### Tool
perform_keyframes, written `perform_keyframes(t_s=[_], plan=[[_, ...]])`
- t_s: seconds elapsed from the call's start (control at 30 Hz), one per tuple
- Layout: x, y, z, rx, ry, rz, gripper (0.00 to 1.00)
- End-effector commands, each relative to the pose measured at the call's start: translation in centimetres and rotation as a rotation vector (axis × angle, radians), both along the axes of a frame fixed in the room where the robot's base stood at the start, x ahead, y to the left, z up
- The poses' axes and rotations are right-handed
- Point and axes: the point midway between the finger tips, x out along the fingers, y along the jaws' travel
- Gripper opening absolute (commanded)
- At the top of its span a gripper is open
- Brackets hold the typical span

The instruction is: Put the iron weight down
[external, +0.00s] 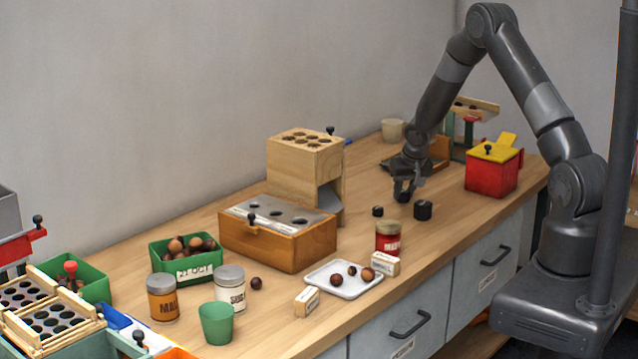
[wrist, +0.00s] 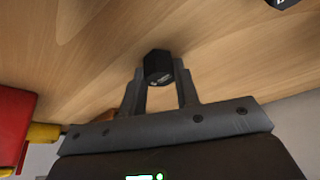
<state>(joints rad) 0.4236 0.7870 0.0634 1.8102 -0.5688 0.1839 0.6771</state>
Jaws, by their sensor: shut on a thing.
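My gripper (external: 403,192) is over the bench toward its far end, pointing down. In the wrist view my gripper (wrist: 160,76) is shut on a small black iron weight (wrist: 158,66), held between the fingertips. In the external view the held weight blends with the dark fingers, and I cannot tell whether it touches the bench. Two other black weights stand on the bench close by: a larger one (external: 423,210) to the right and a smaller one (external: 377,211) to the left. Part of a black weight (wrist: 283,2) shows at the wrist view's top edge.
A red box with a yellow lid (external: 491,172) stands right of my gripper. A wooden block with holes (external: 304,160) stands to the left. A red-labelled jar (external: 388,238) and a white tray of chestnuts (external: 325,283) are nearer the front. Bare bench (external: 440,233) lies around the weights.

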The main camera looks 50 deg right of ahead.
Motion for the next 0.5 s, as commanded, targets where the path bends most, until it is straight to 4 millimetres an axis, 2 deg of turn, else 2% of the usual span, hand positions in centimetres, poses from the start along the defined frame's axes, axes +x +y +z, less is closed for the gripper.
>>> perform_keyframes(t_s=[0.27, 0.3, 0.5], plan=[[0.04, -0.04, -0.08, -0.001, -0.002, -0.001, 0.01], [0.02, -0.04, -0.17, 0.000, -0.001, -0.001, 0.29], [0.02, -0.06, -0.12, 0.000, -0.001, -0.001, 0.46]])
